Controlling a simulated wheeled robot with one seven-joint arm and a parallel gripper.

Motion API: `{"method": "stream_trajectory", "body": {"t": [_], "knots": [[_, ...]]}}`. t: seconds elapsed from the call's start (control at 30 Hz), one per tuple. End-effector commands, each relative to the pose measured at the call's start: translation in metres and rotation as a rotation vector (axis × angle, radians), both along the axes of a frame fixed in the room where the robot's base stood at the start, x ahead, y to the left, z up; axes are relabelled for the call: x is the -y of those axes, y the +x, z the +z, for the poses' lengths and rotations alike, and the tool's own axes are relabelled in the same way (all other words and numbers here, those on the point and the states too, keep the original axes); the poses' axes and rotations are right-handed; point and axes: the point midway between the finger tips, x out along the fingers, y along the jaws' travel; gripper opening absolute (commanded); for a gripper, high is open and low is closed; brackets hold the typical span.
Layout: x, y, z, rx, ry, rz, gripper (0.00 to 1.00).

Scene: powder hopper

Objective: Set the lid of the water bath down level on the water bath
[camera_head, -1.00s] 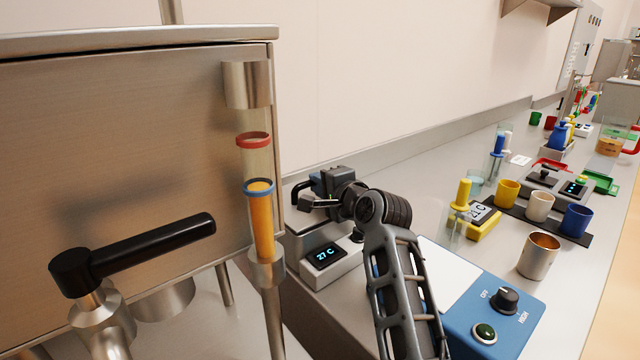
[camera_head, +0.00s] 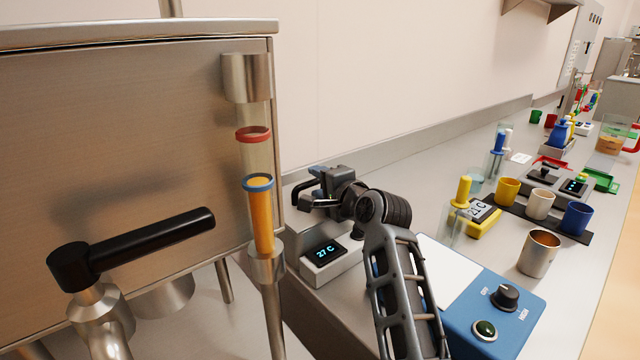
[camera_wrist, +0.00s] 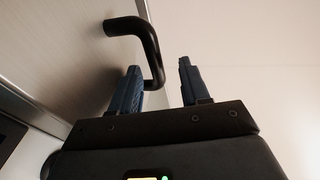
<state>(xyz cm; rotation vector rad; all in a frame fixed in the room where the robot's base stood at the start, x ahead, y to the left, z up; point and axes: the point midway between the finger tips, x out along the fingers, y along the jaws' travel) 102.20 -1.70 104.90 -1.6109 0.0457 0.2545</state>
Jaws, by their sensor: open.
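The water bath (camera_head: 335,262) is a pale box with a lit "27 C" display, on the bench just right of the large steel cabinet. Its grey metal lid (camera_head: 296,218) appears to lie flat on top, partly hidden by the cabinet's tube and my arm. The lid's black bent handle (camera_head: 300,188) stands up from it. My gripper (camera_head: 322,187) is open at the handle. In the wrist view the handle (camera_wrist: 150,45) rises from the brushed lid (camera_wrist: 60,50), its near end showing between the blue fingers (camera_wrist: 160,68), partly behind the left one. Contact cannot be told.
The steel cabinet (camera_head: 120,130) with a black lever (camera_head: 150,240) and an orange-filled tube (camera_head: 260,215) stands close on the left. A blue hotplate (camera_head: 490,315) lies right of my arm. Cups and a yellow device (camera_head: 480,215) stand farther right.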

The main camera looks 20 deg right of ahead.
Motion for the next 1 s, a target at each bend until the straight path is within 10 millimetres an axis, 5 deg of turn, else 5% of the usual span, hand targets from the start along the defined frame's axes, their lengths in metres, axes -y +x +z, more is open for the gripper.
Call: {"method": "stream_trajectory", "body": {"t": [0.27,0.7,1.0], "knots": [[0.001,-0.009,0.000,-0.002,0.000,0.000,0.46],[0.009,-0.069,0.012,-0.001,-0.002,0.000,0.46],[0.010,-0.076,0.015,0.000,0.000,0.000,0.46]]}}
